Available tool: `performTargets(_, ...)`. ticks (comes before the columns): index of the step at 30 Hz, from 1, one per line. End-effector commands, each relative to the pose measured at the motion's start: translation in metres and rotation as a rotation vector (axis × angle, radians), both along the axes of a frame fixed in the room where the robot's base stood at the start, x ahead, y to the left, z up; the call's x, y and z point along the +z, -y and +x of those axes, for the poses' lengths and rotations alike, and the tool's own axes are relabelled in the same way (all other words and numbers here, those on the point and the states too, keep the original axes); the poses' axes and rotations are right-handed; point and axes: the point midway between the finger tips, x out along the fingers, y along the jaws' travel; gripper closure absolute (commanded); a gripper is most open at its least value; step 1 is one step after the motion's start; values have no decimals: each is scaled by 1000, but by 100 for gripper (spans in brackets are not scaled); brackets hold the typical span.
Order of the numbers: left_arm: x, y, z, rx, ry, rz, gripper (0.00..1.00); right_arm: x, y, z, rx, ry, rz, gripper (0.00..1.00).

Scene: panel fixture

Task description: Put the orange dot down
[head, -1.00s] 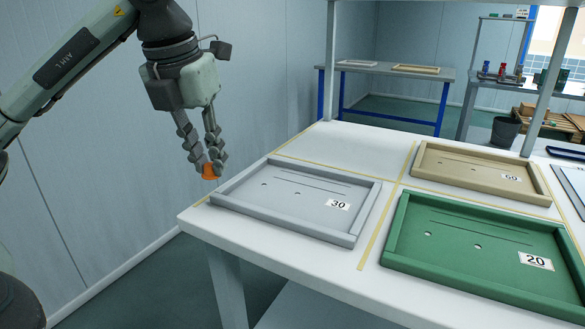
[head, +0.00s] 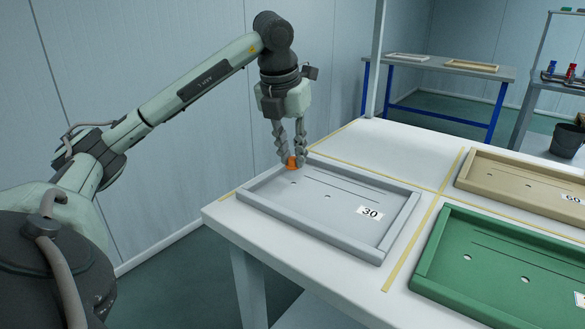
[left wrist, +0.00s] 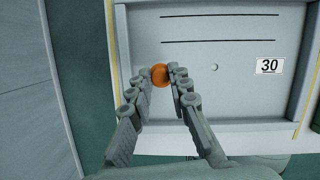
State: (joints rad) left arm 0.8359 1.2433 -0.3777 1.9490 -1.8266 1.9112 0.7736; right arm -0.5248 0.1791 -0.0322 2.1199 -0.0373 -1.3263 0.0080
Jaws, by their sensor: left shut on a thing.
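The orange dot (head: 292,163) is a small round orange piece between the fingertips of my left gripper (head: 291,160), which is shut on it. In the head view it shows over the far left part of the grey panel tray marked 30 (head: 350,228). In the left wrist view the dot (left wrist: 160,76) is between the fingertips over the left part of the grey tray (left wrist: 235,95). One hole shows to its right there; the head view shows two holes. I cannot tell how far the dot is above the tray. My right gripper is not in view.
A green tray (head: 440,285) lies to the right and a tan tray (head: 500,185) behind it on the white table (head: 390,150). Yellow tape lines (head: 425,225) divide the tabletop. A pale wall (head: 150,60) is on the left.

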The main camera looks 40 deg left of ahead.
Motion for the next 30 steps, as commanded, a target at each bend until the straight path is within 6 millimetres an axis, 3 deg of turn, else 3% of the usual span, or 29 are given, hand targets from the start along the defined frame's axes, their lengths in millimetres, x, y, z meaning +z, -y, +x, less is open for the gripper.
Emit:
performTargets(5,-25,-1,0,0,-7,2,91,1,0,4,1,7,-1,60)
performTargets(9,-40,-1,0,0,-3,1,91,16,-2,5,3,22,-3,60)
performTargets(13,-41,0,1,-1,0,1,91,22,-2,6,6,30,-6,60)
performTargets(22,-44,0,0,0,-1,1,91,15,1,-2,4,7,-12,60)
performTargets(23,-43,0,0,0,0,1,78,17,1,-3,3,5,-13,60)
performTargets(27,-43,0,0,0,-1,1,61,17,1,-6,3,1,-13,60)
performTargets(30,-42,0,0,0,-1,1,61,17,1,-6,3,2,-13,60)
